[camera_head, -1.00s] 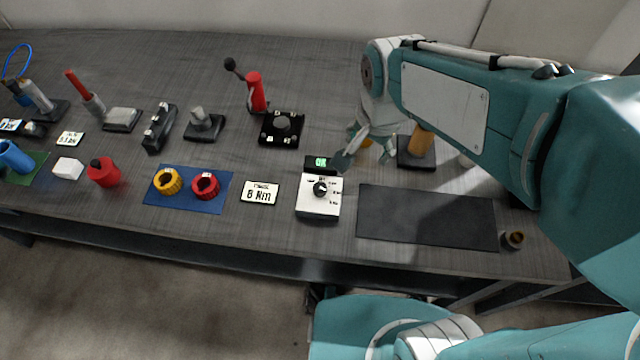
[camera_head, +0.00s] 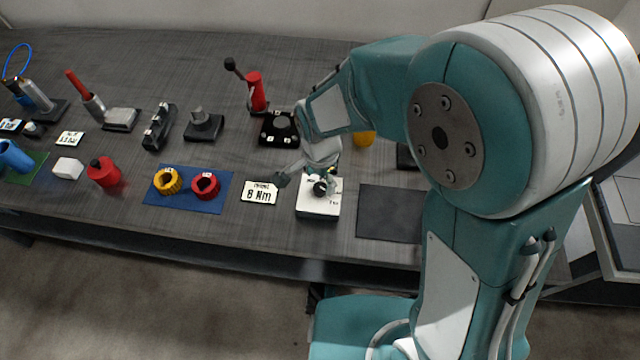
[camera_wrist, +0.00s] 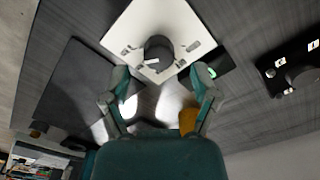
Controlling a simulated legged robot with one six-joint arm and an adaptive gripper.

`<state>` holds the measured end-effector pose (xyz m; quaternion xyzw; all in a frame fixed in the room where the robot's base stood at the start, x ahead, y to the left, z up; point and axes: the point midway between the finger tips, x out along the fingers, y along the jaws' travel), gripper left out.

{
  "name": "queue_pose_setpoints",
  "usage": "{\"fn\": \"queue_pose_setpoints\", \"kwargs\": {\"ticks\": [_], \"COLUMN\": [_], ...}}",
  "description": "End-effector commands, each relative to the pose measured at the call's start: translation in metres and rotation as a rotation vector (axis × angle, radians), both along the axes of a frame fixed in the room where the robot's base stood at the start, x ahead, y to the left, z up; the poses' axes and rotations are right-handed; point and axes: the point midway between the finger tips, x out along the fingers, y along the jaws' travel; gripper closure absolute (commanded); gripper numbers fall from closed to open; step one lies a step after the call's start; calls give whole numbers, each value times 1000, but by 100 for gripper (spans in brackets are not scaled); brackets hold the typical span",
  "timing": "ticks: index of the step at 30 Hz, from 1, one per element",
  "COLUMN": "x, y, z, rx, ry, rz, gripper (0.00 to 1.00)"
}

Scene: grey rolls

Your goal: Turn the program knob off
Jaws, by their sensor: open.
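The program knob (camera_head: 320,188) is a round black knob on top of a white box (camera_head: 318,208) near the table's front edge. In the wrist view the knob (camera_wrist: 158,52) shows a white pointer mark on its side toward me, with small printed labels around it on the white panel (camera_wrist: 150,20).
A card reading 8 Nm (camera_head: 259,193) lies left of the box, and a dark mat (camera_head: 388,213) lies right. A black base with a round socket (camera_head: 279,128) stands behind. An orange cylinder (camera_head: 365,138) stands back right. A blue mat (camera_head: 220,199) holds yellow and red rings.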

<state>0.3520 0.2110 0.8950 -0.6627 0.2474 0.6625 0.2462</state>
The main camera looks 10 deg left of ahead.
Motion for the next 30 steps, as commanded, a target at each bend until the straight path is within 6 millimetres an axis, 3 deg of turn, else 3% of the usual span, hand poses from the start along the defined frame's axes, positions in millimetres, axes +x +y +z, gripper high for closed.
{"fn": "queue_pose_setpoints", "kwargs": {"ticks": [6, 16, 17, 21, 22, 30], "x": [0, 0, 0, 0, 0, 1], "y": [0, -1, -1, -1, 0, 1], "z": [-27, -31, -31, -31, -31, -31], "rx": [-1, 1, 1, 1, 1, 2], "ry": [1, -2, -2, -2, -2, -3], "rz": [0, 0, 0, 0, 0, 8], "gripper": [22, 22, 31, 94, 100, 100]}}
